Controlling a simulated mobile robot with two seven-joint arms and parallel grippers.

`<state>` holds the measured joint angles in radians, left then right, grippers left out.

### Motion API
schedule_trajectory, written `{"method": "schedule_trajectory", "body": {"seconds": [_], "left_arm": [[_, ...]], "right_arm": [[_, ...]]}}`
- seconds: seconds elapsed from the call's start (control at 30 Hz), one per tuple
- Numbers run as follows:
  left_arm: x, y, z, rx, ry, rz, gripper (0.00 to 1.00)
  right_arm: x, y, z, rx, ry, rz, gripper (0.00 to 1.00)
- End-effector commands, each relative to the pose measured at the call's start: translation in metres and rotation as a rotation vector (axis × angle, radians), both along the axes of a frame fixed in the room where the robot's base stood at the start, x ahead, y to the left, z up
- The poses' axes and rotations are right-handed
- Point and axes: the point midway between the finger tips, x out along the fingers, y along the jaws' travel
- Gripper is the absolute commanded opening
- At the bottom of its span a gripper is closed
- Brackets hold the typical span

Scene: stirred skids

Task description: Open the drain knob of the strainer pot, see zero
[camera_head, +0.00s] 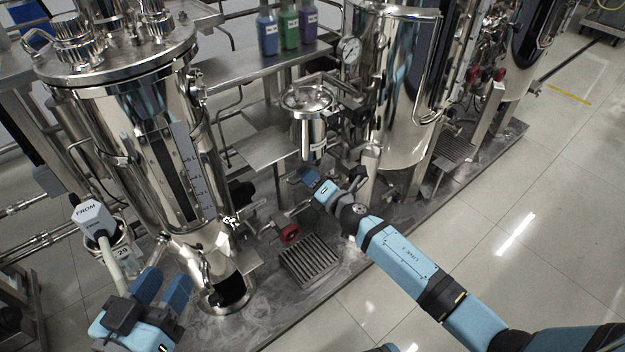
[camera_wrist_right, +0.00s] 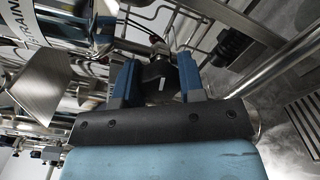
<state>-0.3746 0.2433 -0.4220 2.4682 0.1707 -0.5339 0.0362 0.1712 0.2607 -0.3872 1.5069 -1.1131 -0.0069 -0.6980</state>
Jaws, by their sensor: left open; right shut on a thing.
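The strainer pot (camera_head: 308,135) is a small shiny steel vessel with a round lid, mounted near the middle of the skid. My right gripper (camera_head: 306,174) is just below it. In the right wrist view, its two blue fingers (camera_wrist_right: 160,82) are shut on a black knob (camera_wrist_right: 156,72) with a white mark; the head view hides this knob. A round white gauge (camera_head: 349,50) stands above and right of the pot; its reading is too small to tell. My left gripper (camera_head: 162,287) is open and empty in front of the large left tank.
A large steel tank (camera_head: 150,130) stands at the left and another (camera_head: 390,90) behind the pot at the right. Blue, green and purple bottles (camera_head: 289,28) stand on a shelf. A red-handled valve (camera_head: 289,233) and a floor grate (camera_head: 311,262) are low in front. Open floor lies right.

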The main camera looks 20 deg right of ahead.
Motion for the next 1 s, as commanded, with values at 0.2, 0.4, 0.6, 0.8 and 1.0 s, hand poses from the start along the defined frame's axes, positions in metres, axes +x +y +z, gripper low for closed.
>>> {"method": "schedule_trajectory", "body": {"seconds": [0.2,0.4,0.6,0.8,1.0], "left_arm": [[0.0023,0.0015,0.0015,0.014,-0.019,-0.002,0.43],[0.0020,0.0019,0.0007,0.016,-0.021,-0.003,0.43],[0.0015,0.0016,0.0003,0.013,-0.017,0.000,0.43],[0.0016,0.0010,0.0007,0.008,-0.016,0.001,0.43],[0.0019,0.0006,0.0012,0.003,-0.014,0.004,0.43]], "right_arm": [[0.0002,0.0001,0.0001,-0.091,-0.033,0.000,0.13],[0.0002,0.0000,0.0003,-0.131,-0.047,0.000,0.13],[0.0002,0.0000,0.0004,-0.140,-0.051,0.000,0.13],[0.0002,0.0000,0.0005,-0.139,-0.050,0.000,0.13],[0.0002,0.0000,0.0005,-0.139,-0.050,0.000,0.62]]}}
